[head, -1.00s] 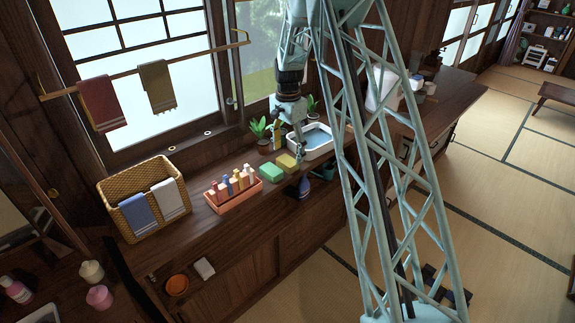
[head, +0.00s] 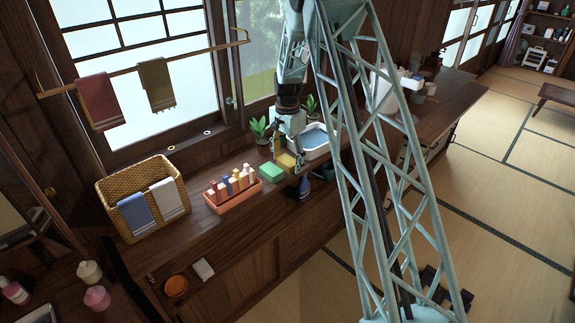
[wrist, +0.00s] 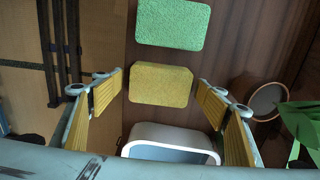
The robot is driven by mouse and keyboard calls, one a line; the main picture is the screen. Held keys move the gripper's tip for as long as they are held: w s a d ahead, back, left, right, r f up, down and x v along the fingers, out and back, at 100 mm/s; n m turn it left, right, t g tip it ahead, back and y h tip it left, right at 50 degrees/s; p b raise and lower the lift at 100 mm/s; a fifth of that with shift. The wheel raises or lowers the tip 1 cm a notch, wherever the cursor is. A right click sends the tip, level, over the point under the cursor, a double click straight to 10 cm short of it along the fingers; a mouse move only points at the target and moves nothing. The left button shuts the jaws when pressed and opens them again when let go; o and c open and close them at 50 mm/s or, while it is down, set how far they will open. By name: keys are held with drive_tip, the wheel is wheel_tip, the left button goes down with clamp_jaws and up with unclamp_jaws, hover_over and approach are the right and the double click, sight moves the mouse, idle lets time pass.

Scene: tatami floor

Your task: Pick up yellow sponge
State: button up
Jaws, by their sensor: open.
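The yellow sponge (wrist: 161,85) lies flat on the dark wooden counter, and in the head view (head: 286,161) it sits between the green sponge and the white basin. My gripper (wrist: 160,100) is open above it, with the sponge showing between the two spread fingers and no finger seen touching it. In the head view my gripper (head: 290,150) is low over the counter and hides part of the sponge. The green sponge (wrist: 171,24) lies just beyond the yellow one in the wrist view.
A white water basin (head: 314,143) stands close to the right of the sponge. Potted plants (head: 259,129) stand behind, near the window. An orange tray of bottles (head: 232,200) and a wicker basket (head: 113,187) stand to the left. The counter's front edge is close.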

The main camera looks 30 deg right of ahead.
sight(288, 161)
drive_tip(key=shift+c, duration=0.7)
drive_tip(key=c, duration=0.6)
drive_tip(key=shift+r+p, duration=0.45)
drive_tip(key=shift+r, duration=1.15)
drive_tip(key=shift+s+r, duration=0.15)
drive_tip(key=shift+r, duration=0.05)
drive_tip(key=s+a+r+p, duration=0.1)
drive_tip(key=s+a, duration=0.3)
drive_tip(key=s, duration=1.1)
drive_tip(key=shift+a+r, duration=0.2)
drive_tip(key=shift+a, duration=0.1)
